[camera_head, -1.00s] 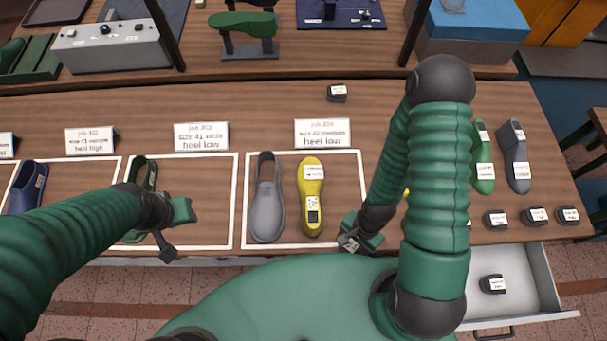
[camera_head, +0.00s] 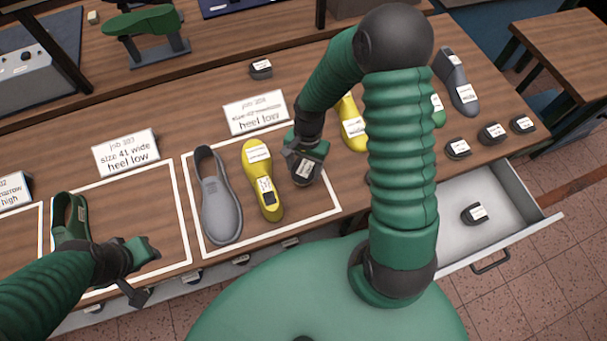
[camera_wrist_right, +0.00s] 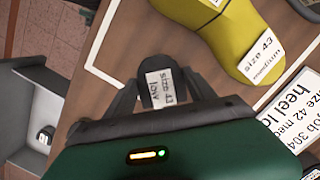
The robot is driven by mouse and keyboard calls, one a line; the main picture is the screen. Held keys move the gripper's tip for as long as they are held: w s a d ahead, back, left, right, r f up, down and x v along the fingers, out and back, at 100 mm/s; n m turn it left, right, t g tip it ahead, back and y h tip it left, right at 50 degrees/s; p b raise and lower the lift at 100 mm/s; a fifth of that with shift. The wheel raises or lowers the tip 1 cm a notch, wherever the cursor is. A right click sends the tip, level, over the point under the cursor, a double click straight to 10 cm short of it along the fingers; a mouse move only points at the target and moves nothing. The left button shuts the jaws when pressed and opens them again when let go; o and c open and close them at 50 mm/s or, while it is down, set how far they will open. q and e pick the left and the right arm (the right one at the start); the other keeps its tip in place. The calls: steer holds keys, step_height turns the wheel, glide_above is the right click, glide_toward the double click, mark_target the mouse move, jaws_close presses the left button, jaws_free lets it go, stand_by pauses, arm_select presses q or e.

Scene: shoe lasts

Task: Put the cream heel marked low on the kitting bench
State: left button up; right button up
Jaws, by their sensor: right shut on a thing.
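My right gripper (camera_head: 306,160) is shut on a dark heel (camera_wrist_right: 160,88) with a white label reading "size 43 low". It holds the heel over the wooden bench (camera_head: 140,205), inside the white outline by the job 304 sign, right of a yellow last (camera_head: 262,180). I cannot tell whether the heel touches the wood. No cream-coloured heel shows; the heels in view look dark. My left gripper (camera_head: 142,272) is open and empty near the bench's front edge, by a green shoe (camera_head: 72,215).
A grey shoe (camera_head: 220,195) stands left of the yellow last. Several dark heels (camera_head: 458,148) sit at the right, with more lasts behind my right arm. An open drawer (camera_head: 520,190) holds another dark heel (camera_head: 474,213). A dark heel (camera_head: 261,68) lies behind the signs.

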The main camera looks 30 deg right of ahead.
mark_target(304, 170)
step_height(304, 170, down, 4)
steer(key=b, duration=0.2)
steer(key=shift+r+b, duration=0.2)
steer(key=shift+b, duration=0.2)
steer(key=shift+c, duration=0.6)
steer(key=shift+r, duration=0.1)
steer(key=o, duration=1.5)
